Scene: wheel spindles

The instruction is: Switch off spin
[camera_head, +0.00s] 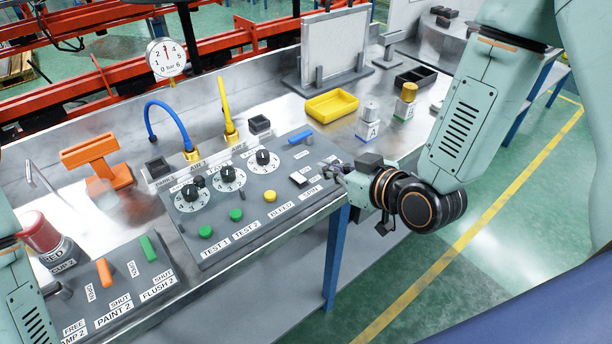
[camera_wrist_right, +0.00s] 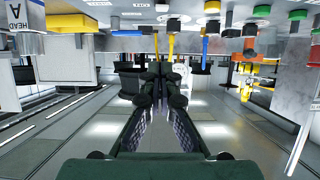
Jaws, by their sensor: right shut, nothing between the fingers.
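The spin switch (camera_head: 298,180) is a small pale rocker on the right part of the grey control panel (camera_head: 262,215), beside the label SPIN (camera_head: 311,191). My right gripper (camera_head: 328,170) is at the panel's right edge, just right of the switch; I cannot tell whether it touches it. Its fingers are shut with nothing between them, and they also meet in the right wrist view (camera_wrist_right: 160,82). The fingertips block what lies straight ahead there, so I cannot make out the switch in that view.
The panel also carries several black dials (camera_head: 228,174), green buttons (camera_head: 237,214), a yellow button (camera_head: 270,196) and a blue handle (camera_head: 300,136). A lower panel with an orange lever (camera_head: 104,272) is at left. A yellow tray (camera_head: 332,105) stands behind.

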